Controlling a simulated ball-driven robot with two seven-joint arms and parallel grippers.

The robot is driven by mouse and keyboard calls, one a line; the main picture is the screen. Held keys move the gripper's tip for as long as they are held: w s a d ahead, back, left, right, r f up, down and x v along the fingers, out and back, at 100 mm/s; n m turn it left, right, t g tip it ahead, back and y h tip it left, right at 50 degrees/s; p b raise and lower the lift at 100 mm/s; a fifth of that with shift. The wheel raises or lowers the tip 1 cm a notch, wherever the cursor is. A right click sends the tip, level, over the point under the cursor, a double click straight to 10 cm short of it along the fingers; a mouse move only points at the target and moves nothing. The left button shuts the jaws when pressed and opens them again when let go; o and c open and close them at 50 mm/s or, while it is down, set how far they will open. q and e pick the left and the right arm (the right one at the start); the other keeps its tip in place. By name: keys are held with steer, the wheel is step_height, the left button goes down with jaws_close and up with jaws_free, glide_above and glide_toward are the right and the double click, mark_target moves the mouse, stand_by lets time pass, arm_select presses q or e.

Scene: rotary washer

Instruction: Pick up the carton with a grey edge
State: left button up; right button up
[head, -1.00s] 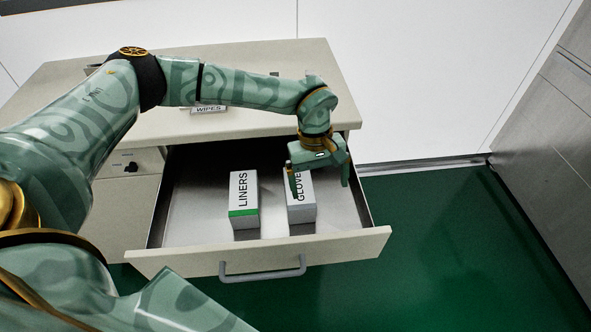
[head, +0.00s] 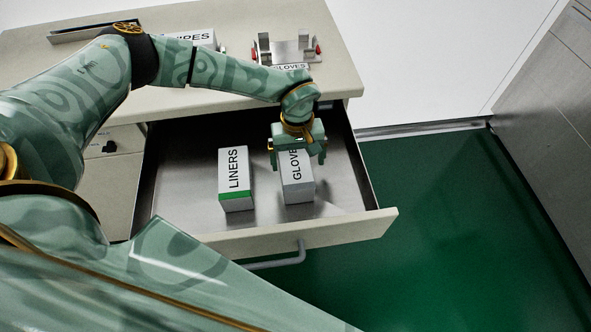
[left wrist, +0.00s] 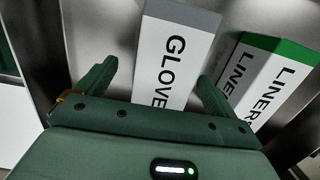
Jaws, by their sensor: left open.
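The carton with a grey edge (head: 298,188) is a white box lettered GLOVES, standing in the open drawer (head: 185,205). It also shows in the left wrist view (left wrist: 178,50), its grey edge at the top. My left gripper (head: 297,158) is open above the carton's far part, which it partly hides. In the left wrist view its two fingers (left wrist: 155,80) lie on either side of the carton, with nothing held. I cannot tell how far down the fingers reach. My right gripper is not in view.
A green-edged LINERS carton (head: 235,180) stands to the left in the same drawer, close to one finger in the left wrist view. The counter (head: 215,103) above carries a WIPES box (head: 197,38) and a metal holder (head: 288,50). Drawer floor is bare around the cartons.

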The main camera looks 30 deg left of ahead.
arm_select(q)
steer(key=f, duration=0.1)
steer(key=f+b, duration=0.1)
steer(key=f, duration=0.3)
steer(key=shift+s+a+f, duration=0.1)
steer(key=shift+s+a, duration=0.1)
steer(key=shift+s, duration=0.2)
steer(key=c, duration=1.2)
steer(key=shift+r, duration=0.25)
steer(key=shift+c, duration=0.2)
